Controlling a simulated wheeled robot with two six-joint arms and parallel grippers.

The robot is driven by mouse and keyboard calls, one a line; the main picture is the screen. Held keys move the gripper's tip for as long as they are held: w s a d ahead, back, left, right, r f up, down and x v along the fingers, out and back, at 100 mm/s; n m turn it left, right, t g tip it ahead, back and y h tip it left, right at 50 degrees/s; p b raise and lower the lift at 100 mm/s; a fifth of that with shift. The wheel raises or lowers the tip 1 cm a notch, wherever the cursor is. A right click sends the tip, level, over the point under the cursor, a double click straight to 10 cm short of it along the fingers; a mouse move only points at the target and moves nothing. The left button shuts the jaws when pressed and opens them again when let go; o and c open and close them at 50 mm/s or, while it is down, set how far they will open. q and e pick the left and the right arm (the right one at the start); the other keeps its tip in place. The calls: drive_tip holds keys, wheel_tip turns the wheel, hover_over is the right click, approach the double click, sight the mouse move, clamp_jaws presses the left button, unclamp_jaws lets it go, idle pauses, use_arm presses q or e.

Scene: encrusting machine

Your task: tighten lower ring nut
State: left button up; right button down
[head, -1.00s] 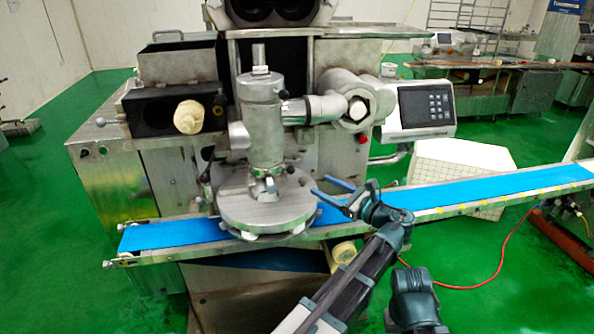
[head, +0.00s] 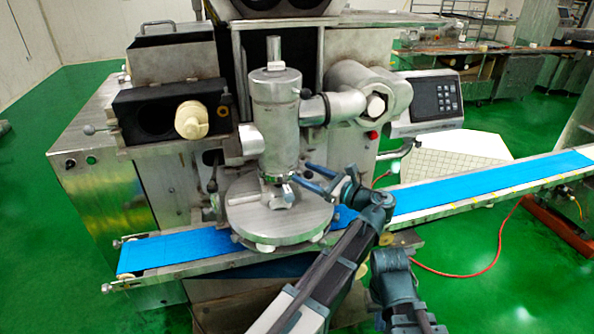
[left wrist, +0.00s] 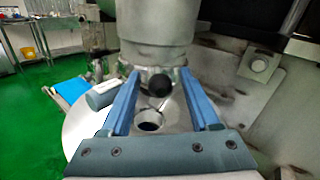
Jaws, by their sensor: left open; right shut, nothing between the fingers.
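The lower ring nut (head: 272,177) is a narrow metal ring at the foot of the upright steel cylinder (head: 274,120), above the round steel plate (head: 305,220). In the left wrist view the ring (left wrist: 179,74) is partly covered by a round black knob (left wrist: 159,85). My left gripper (head: 294,175) is open, with its blue fingers pointing at the ring from the right. In the left wrist view its fingertips (left wrist: 158,71) lie on either side of the ring and knob; contact cannot be told.
A blue conveyor belt (head: 480,192) runs under the plate, left to right. A horizontal pipe (head: 345,106) joins the cylinder to the machine. A grey cylindrical handle (left wrist: 102,93) lies just left of the left finger. A control panel (head: 432,98) stands at right.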

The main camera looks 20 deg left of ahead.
use_arm(q)
clamp_jaws()
idle(0.3)
idle(1.1)
